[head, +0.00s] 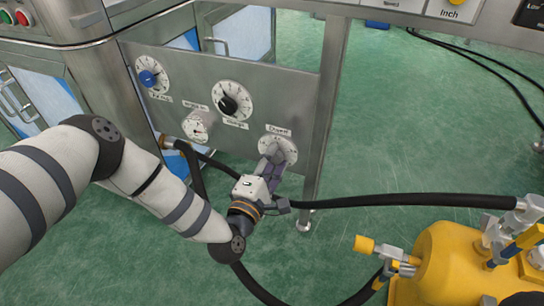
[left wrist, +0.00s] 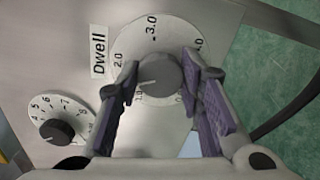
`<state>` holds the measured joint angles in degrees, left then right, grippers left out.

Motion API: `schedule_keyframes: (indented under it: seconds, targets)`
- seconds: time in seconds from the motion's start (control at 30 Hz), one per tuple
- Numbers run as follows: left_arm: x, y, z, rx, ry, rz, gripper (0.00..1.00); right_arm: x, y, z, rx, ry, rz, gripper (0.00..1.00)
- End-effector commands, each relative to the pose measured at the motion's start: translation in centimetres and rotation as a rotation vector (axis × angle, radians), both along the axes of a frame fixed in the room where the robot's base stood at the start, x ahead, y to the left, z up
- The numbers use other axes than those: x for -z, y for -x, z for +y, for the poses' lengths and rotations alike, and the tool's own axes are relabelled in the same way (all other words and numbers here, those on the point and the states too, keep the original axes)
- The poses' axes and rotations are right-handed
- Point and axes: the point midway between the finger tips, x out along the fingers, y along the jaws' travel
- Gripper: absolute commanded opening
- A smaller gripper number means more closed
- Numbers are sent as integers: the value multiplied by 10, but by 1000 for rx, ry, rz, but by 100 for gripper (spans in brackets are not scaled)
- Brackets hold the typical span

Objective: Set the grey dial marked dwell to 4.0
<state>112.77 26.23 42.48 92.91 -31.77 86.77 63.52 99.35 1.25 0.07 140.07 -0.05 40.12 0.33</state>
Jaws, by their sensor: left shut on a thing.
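The dwell dial (head: 291,151) sits at the lower right of the steel panel in the head view, largely covered by my gripper. In the left wrist view its grey knob (left wrist: 158,75) is in the middle of a white numbered face (left wrist: 135,40), beside the label Dwell (left wrist: 99,51). A pale mark on the knob points to the lower left, near 1.0. The 4.0 is at the right, partly behind a finger. My left gripper (head: 270,161) is shut on the grey knob, one purple-padded finger on each side. My right gripper is not in view.
The panel (head: 190,95) also carries a blue dial (head: 147,78), a black dial (head: 228,105) and a small dial (head: 196,130). A black hose (head: 400,201) runs past my wrist to a yellow tank (head: 450,265). Green floor is open behind the panel.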

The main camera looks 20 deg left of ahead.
Motion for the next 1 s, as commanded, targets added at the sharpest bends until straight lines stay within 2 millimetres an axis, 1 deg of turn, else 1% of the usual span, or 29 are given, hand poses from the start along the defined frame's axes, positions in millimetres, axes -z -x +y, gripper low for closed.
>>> schedule_keyframes:
  seconds: [0.07,1.0]
  targets:
    - [-3,0,0,-1,-70,-5,6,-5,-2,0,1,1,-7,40]
    - [-1,0,0,-1,-962,-36,6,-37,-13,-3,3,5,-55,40]
